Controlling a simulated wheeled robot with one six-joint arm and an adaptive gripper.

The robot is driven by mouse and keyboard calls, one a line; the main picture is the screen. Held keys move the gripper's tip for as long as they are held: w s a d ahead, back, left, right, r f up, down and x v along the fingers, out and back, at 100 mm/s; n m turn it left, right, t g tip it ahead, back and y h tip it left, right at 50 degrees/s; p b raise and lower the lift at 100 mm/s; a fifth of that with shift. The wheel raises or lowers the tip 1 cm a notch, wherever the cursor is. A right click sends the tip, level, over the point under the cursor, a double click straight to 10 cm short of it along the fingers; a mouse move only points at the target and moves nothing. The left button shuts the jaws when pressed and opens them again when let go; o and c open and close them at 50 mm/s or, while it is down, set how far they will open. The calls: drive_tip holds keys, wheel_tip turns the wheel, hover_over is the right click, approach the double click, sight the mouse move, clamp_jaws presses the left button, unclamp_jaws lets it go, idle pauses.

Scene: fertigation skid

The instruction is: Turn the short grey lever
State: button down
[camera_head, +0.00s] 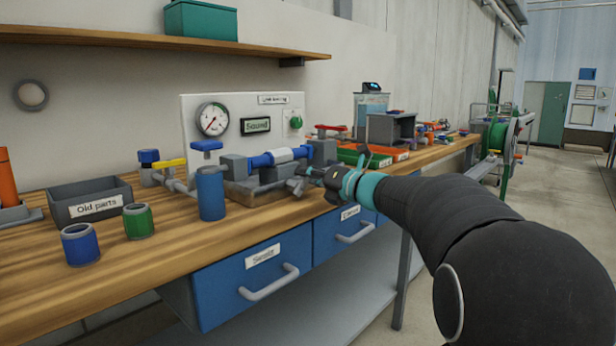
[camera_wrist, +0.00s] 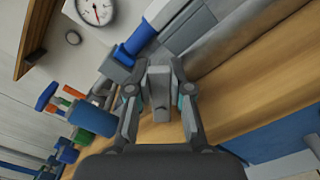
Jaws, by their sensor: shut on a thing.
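My gripper (camera_head: 308,178) reaches in from the right to the front of the skid on the workbench. In the wrist view, my gripper's two fingers (camera_wrist: 158,75) stand on either side of the short grey lever (camera_wrist: 159,92) and are shut on it. The lever lies between the fingers, in front of the blue and grey pipe fitting (camera_wrist: 140,38). In the head view my gripper hides most of the lever, and its exact angle cannot be told there.
A blue filter cylinder (camera_head: 211,193) stands left of my gripper, with a yellow-handled valve (camera_head: 171,163) farther left. A white panel with a gauge (camera_head: 213,119) rises behind. Drawers with handles (camera_head: 268,282) jut below the bench edge. Blue and green cups (camera_head: 80,245) stand at the front left.

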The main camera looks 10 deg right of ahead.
drive_tip(key=n+b, duration=0.1)
drive_tip(key=n, duration=0.2)
drive_tip(key=a+n+b, duration=0.1)
drive_tip(key=shift+s+r+b, duration=0.2)
drive_tip(key=shift+s+b, duration=0.1)
drive_tip(key=shift+s+a+r+n+b, duration=0.15)
drive_tip(key=shift+n+b, duration=0.35)
drive_tip(key=shift+n, duration=0.3)
drive_tip(key=shift+s+a+n+b, duration=0.15)
drive_tip(key=shift+n+b, duration=0.3)
drive_tip(key=shift+n, duration=0.35)
drive_tip(key=shift+s+a+r+n+b, duration=0.15)
drive_tip(key=shift+n+b, duration=0.35)
drive_tip(key=shift+n, duration=0.3)
drive_tip(key=c, duration=1)
unclamp_jaws()
drive_tip(key=shift+c, duration=0.2)
drive_tip(key=v, duration=1.2)
